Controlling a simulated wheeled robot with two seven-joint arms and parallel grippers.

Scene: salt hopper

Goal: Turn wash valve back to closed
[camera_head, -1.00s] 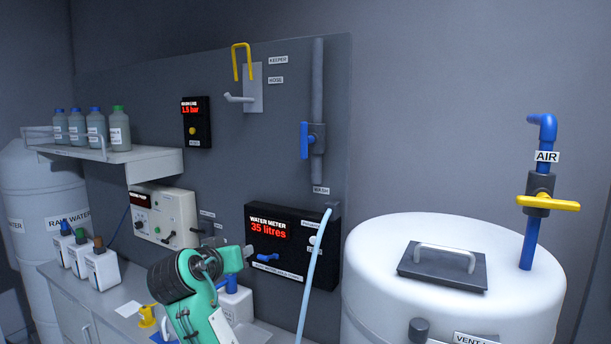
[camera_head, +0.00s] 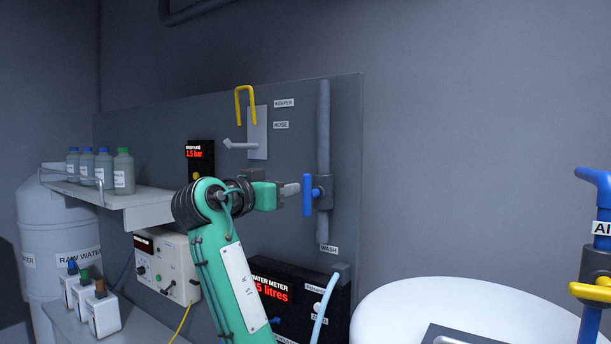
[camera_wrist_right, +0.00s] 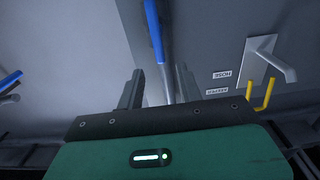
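The wash valve has a blue handle (camera_head: 307,195) on a grey body (camera_head: 322,190), set in a vertical grey pipe above the WASH label. The handle stands upright, in line with the pipe. My right gripper (camera_head: 290,189) is just left of the handle, at about its mid-height. In the right wrist view my right gripper (camera_wrist_right: 160,72) has its two fingers apart, with nothing seen held. There the blue handle (camera_wrist_right: 155,32) lines up with the gap between the fingers. I cannot tell whether a finger touches it. My left gripper is not in view.
A yellow keeper (camera_head: 244,105) hangs above a grey hose lever (camera_head: 240,144) on the panel. The water meter (camera_head: 340,300) is below the valve. A white tank (camera_head: 440,300) stands lower right, beside a blue air pipe with a yellow handle (camera_head: 590,291). A bottle shelf (camera_head: 150,205) is left.

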